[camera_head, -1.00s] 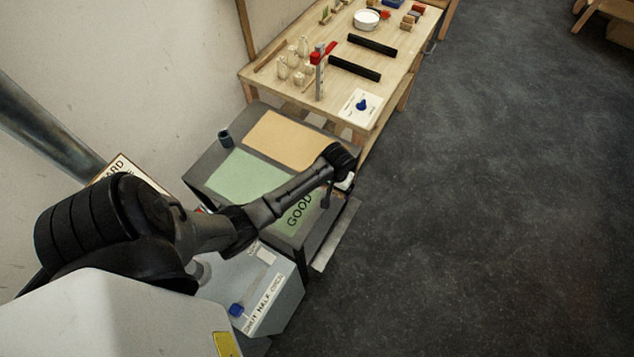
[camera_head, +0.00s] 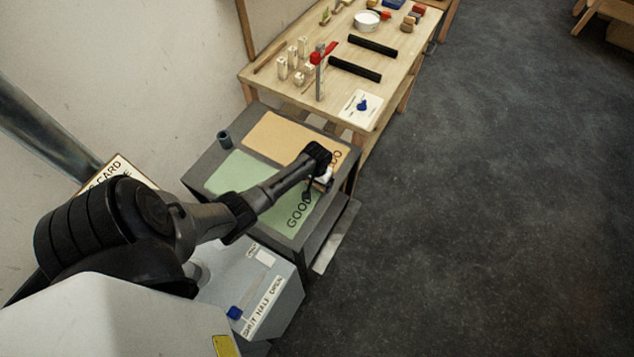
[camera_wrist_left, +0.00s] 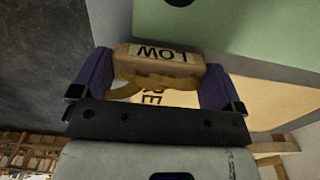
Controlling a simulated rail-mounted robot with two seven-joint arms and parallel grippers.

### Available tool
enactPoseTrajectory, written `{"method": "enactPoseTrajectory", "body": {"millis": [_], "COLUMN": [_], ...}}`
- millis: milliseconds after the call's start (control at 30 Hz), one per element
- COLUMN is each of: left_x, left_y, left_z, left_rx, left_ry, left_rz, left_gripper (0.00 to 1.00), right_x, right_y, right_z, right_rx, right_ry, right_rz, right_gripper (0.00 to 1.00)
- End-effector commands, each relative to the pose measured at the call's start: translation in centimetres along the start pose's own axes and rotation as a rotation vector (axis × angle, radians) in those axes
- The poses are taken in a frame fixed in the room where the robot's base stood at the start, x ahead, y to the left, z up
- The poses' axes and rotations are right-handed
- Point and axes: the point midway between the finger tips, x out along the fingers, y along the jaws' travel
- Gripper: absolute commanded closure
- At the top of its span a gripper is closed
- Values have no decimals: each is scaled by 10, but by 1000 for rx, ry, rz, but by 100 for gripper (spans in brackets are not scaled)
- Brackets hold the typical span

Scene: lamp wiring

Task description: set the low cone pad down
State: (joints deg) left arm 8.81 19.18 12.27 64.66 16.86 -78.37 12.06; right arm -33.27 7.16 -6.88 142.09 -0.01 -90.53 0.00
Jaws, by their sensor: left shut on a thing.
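My left gripper (camera_head: 316,184) is above the bench top, near where the green mat (camera_head: 238,177) meets the orange mat (camera_head: 278,140). In the left wrist view its two purple fingers (camera_wrist_left: 155,72) are shut on the low cone pad (camera_wrist_left: 158,58), a pale tan block with a "LOW" label. A darker tan, uneven part shows below the label. In the head view the pad is small and partly hidden by the gripper. The gap between pad and mats cannot be judged exactly. My right gripper is not in view.
The green mat reads "GOOD"; the orange mat's lettering is partly covered by my arm. A small dark cup (camera_head: 224,138) stands at the bench's left edge. A wooden table (camera_head: 400,75) behind holds several parts. A grey box (camera_head: 262,290) is in front. Both mats look largely clear.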

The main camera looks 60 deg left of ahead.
Motion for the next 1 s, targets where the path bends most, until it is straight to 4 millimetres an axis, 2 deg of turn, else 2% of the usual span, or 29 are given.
{"method": "enactPoseTrajectory", "body": {"millis": [533, 567, 600, 867, 1000], "left_x": [9, 8, 8, 6, -6], "left_y": [0, 0, 0, 0, 0], "left_z": [0, 0, 0, 0, -1], "left_rx": [0, 0, 0, 0, 0], "left_ry": [1, 1, 1, 1, 3], "left_rz": [0, 0, 0, 0, 0], "left_gripper": [33, 4, 0, 0, 0], "right_x": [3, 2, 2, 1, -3], "right_y": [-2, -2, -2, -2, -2], "right_z": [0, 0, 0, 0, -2], "right_rx": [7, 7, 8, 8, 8], "right_ry": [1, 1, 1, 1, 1], "right_rz": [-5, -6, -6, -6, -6], "right_gripper": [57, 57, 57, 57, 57]}}
